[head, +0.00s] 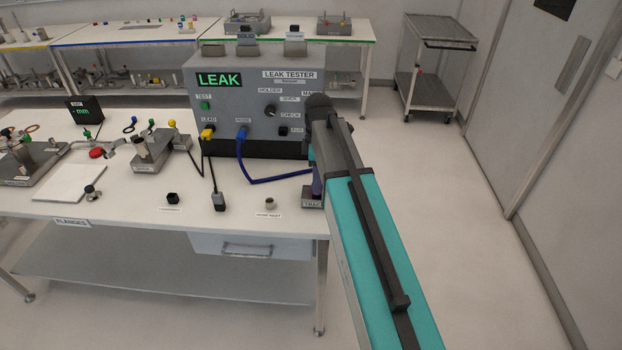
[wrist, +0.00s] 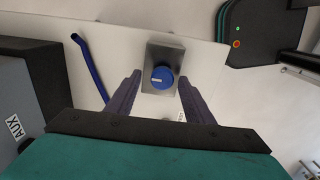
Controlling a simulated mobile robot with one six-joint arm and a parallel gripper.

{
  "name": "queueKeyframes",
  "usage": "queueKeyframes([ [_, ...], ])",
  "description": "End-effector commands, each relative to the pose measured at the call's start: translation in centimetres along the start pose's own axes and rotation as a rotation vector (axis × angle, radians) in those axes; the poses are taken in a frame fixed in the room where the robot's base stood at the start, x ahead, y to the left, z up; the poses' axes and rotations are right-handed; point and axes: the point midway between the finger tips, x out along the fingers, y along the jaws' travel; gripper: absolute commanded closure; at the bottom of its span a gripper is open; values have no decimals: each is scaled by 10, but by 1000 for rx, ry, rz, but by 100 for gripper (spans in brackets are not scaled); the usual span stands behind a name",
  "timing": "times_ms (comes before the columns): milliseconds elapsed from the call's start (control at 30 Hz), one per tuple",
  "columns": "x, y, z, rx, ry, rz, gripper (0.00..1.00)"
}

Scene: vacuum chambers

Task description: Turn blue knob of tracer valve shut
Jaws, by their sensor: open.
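The blue knob (wrist: 162,77) of the tracer valve shows in the wrist view on top of a grey metal block (wrist: 166,53). A light line marks the knob's top. My gripper (wrist: 161,80) is open, with one dark finger on each side of the knob, and no contact shows. In the head view my arm and gripper (head: 315,185) reach down at the table's right end and hide the knob. A label reading "TRAC" (head: 312,204) shows at the valve's base there.
The grey leak tester (head: 240,105) stands just left of my arm, its screen reading "LEAK". A blue hose (head: 262,181) runs from it toward the valve. The table's right edge is close by.

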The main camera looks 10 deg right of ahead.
Motion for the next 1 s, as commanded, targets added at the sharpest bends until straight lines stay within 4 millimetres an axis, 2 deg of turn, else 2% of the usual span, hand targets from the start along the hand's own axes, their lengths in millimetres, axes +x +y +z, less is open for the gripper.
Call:
queueKeyframes([
  [267, -18, 1, 0, 0, 0, 1, 52],
  [1000, -103, 4, -1, 0, 0, 3, 52],
])
